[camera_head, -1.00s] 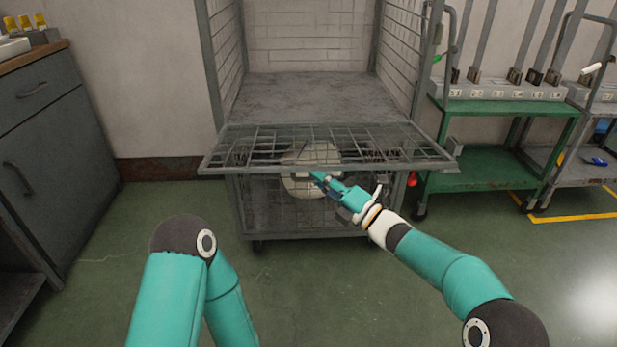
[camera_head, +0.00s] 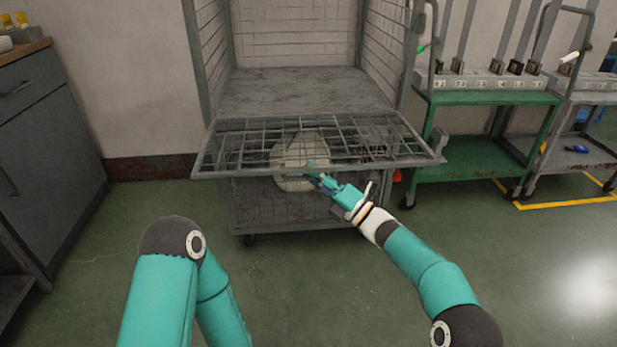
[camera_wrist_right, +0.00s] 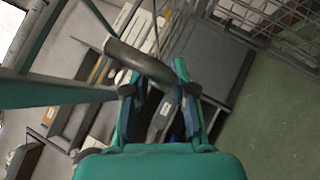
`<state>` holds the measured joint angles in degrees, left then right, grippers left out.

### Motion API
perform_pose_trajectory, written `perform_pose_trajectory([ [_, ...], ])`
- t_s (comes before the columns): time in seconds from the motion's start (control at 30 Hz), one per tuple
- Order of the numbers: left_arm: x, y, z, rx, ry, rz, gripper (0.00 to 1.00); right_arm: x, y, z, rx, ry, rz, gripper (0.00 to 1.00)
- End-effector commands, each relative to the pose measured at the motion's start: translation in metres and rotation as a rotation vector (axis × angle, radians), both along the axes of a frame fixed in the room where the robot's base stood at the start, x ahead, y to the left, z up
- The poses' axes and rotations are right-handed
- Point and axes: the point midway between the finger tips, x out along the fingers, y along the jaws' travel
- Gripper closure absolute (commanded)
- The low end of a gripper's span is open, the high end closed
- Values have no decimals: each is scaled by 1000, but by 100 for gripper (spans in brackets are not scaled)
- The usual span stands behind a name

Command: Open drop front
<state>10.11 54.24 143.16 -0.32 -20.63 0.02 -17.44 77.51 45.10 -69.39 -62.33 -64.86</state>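The drop front (camera_head: 222,153) is a grey wire-mesh panel on the front of the roll cage (camera_head: 232,100). It is swung outward and lies close to flat, its front edge towards me. My right gripper (camera_head: 314,172) is at the middle of that front edge. In the right wrist view the fingers of my right gripper (camera_wrist_right: 160,95) stand apart, with a thick grey bar (camera_wrist_right: 142,62) across their tips. I cannot tell whether they touch it. My left arm shows at lower left, but its gripper is out of view.
A pale rounded thing (camera_head: 292,184) shows behind the mesh, low in the cage. A green trolley (camera_head: 478,170) stands close on the right. A grey cabinet (camera_head: 50,150) stands at the left. The floor (camera_head: 290,275) in front of the cage is clear.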

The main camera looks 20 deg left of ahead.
Motion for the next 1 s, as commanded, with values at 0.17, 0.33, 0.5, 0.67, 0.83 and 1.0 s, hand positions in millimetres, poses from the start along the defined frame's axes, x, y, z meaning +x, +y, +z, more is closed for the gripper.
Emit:
perform_pose_trajectory([
  [0.17, 0, 0, 0, 0, 0, 0, 60, -1, 2, 3, 2, -3, 3, 63],
  [0.33, 0, 0, 0, 0, 0, 0, 60, -2, 4, 2, 1, -3, 6, 63],
  [0.5, 0, 0, 1, 0, 0, 0, 60, -3, 5, 2, -1, -3, 8, 63],
  [0.67, 0, 0, 1, 0, 0, 0, 60, -4, -1, -1, -1, -1, 8, 63],
  [0.83, 0, 0, 1, 0, 0, 0, 60, -9, -17, -8, -2, 2, 8, 63],
  [1.0, 0, 0, 1, 0, 0, 0, 60, -17, -45, -19, -2, 4, 5, 63],
])
